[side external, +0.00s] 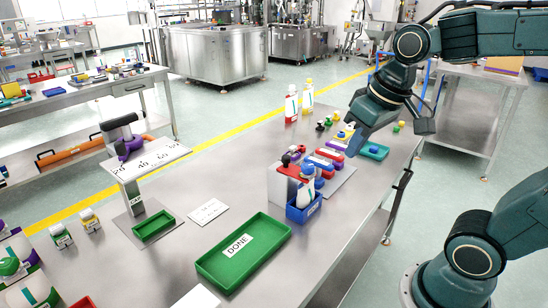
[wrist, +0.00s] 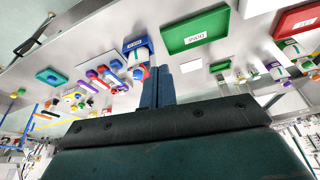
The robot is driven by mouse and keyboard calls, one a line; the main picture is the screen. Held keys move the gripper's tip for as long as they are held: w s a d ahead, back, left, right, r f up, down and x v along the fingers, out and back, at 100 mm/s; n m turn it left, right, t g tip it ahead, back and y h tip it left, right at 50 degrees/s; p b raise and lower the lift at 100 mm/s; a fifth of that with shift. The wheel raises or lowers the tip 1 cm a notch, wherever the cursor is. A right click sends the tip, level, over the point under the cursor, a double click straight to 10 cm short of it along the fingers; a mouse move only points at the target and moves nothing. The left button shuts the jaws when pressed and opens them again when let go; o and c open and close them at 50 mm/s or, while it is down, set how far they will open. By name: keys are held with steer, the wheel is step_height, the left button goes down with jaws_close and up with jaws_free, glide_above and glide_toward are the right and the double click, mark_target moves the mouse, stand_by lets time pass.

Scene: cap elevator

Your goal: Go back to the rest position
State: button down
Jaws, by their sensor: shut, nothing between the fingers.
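My gripper (side external: 352,140) is at the right of the side view, above the table's right part, with its blue fingers pointing down and left. In the wrist view the two fingers (wrist: 157,88) lie side by side with nothing between them. Below and left of it, a row of coloured caps and holders (side external: 325,162) stands on a grey plate. A blue bin (side external: 304,212) holds a white bottle with a blue top (side external: 307,192); the bin also shows in the wrist view (wrist: 137,43).
A green DONE tray (side external: 243,252) lies at the front of the metal table. A small green tray (side external: 154,226) sits below a raised white platform (side external: 147,162). Two bottles (side external: 292,104) stand at the back edge. A teal tray (side external: 375,151) lies near my gripper.

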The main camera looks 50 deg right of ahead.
steer(key=s+a+n+t, duration=0.1)
steer(key=s+a, duration=0.1)
steer(key=s, duration=0.4)
steer(key=shift+s+f+n+t, duration=0.15)
steer(key=shift+f+n+t, duration=0.15)
steer(key=shift+f, duration=0.05)
